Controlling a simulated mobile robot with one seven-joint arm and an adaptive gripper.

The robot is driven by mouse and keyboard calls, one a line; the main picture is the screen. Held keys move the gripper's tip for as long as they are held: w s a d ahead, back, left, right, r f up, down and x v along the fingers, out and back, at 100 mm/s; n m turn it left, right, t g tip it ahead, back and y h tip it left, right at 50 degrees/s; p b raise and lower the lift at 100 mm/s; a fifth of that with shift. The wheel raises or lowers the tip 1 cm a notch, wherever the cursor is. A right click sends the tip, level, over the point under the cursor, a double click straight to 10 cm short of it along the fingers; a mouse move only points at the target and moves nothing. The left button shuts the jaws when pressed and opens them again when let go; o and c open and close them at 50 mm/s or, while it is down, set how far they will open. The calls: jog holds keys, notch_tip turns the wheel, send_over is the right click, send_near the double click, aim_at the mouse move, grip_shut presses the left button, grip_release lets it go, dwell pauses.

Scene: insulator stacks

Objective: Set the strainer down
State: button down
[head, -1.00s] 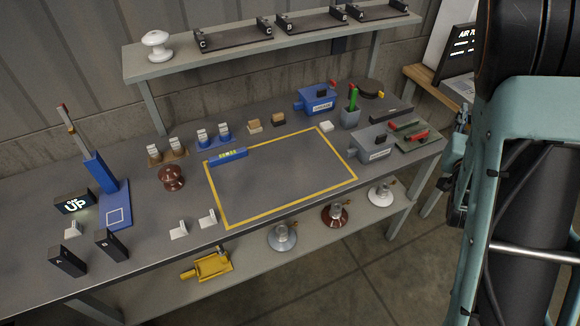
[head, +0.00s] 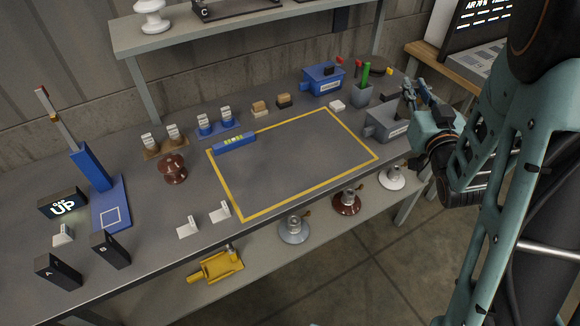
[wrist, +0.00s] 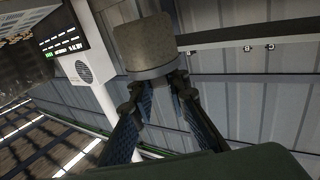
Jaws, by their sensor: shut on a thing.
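My gripper (head: 412,98) is at the right end of the bench, above and beside the grey vice-like block. In the wrist view its two dark fingers (wrist: 160,88) are shut on a squat, dull grey-brown cylinder with a paler band at its lower edge, apparently the strainer (wrist: 146,44). The cylinder sits at the fingertips with the wall behind it. In the head view the fingers and wrist cover the held thing, so I cannot make out its outline or its gap to the bench.
The yellow-outlined area (head: 243,217) on the bench is mostly bare, with a blue level (head: 235,143) on its back left edge. The grey vice-like block (head: 388,122), a pen cup (head: 362,94) and a blue vice-like block (head: 323,78) stand nearby. A brown insulator (head: 172,168) stands left.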

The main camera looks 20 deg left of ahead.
jog(key=s+a+f+n+g+y+b, duration=0.5)
jog(key=s+a+f+y+b, duration=0.3)
jog(key=b, duration=0.4)
jog(key=shift+n, duration=0.5)
jog(key=a+f+b, duration=0.1)
jog(key=a+f, duration=0.3)
jog(key=a, duration=0.1)
jog(key=w+a+f+b, duration=0.1)
jog(key=a+f, duration=0.4)
jog(key=a+f+b, duration=0.2)
jog(key=a+f, duration=0.3)
jog(key=a, duration=0.1)
jog(key=shift+w+f, duration=0.15)
jog(key=shift+w, duration=0.05)
jog(key=shift+f, duration=0.2)
jog(key=c, duration=1.9)
grip_release()
jog(key=shift+r, duration=0.1)
